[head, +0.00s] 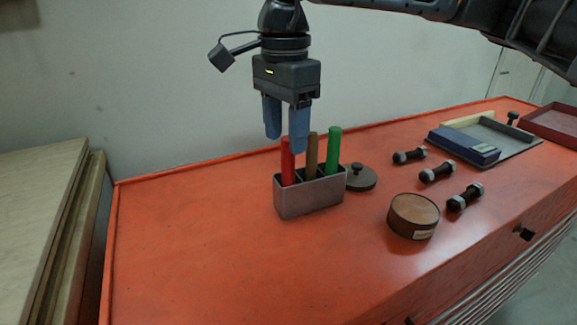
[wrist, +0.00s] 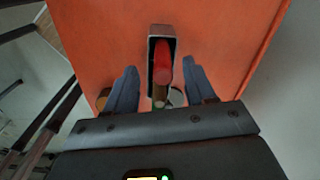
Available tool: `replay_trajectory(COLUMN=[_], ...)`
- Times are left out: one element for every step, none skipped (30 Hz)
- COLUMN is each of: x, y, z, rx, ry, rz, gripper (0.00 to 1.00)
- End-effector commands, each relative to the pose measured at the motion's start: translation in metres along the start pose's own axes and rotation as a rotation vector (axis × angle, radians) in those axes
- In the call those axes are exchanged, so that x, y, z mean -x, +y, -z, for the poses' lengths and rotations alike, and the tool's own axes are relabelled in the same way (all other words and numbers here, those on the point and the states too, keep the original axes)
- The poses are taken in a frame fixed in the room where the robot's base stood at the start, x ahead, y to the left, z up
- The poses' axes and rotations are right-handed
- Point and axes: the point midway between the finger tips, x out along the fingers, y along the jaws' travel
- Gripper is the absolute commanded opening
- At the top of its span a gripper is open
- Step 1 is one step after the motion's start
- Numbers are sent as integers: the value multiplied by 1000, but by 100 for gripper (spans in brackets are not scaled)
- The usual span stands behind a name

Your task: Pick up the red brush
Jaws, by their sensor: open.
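The red brush (head: 288,162) stands upright in the left compartment of a grey metal holder (head: 310,196), with only its handle showing above the rim. A brown handle (head: 311,155) and a green handle (head: 333,152) stand to its right in the same holder. My gripper (head: 285,140) is open and empty above the holder, pointing down, with its blue fingertips close to the top of the red handle. In the wrist view the red brush (wrist: 163,62) shows between and ahead of the two fingers (wrist: 160,85). Whether a finger touches it, I cannot tell.
The holder stands on an orange-red bench top (head: 190,250). A dark lid (head: 360,178) lies just right of it, a round brown tin (head: 413,215) farther right. Several bolts (head: 437,172) and a tray with a blue box (head: 464,145) lie beyond. The bench's left part is clear.

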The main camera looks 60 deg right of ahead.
Motion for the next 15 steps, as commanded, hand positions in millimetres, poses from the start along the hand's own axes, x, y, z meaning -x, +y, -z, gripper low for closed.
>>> replay_trajectory(x=[-5, -8, -11, -14, -16, -20, -24, -28, -34, -38, -43, -49, -53, -55, -58], y=[0, 0, 0, 0, 0, 0, 0, -1, -1, -1, -2, -2, -2, -2, -2], z=[0, -1, 0, 0, 1, 2, 4, 5, 7, 8, 8, 8, 8, 8, 8], rx=[1, 1, 1, 0, 0, 0, 0, 0, -1, -1, -1, 0, 0, 0, 0], ry=[-3, -4, -5, -4, -5, -6, -6, -7, -7, -7, -6, -7, -6, -7, -6], rz=[-1, -2, -2, -1, -2, -2, -3, -4, -3, -4, -3, -3, -2, -2, -1], gripper=[54, 54, 54, 54, 54, 54, 54, 54, 54, 54, 54, 54, 54, 54, 54])
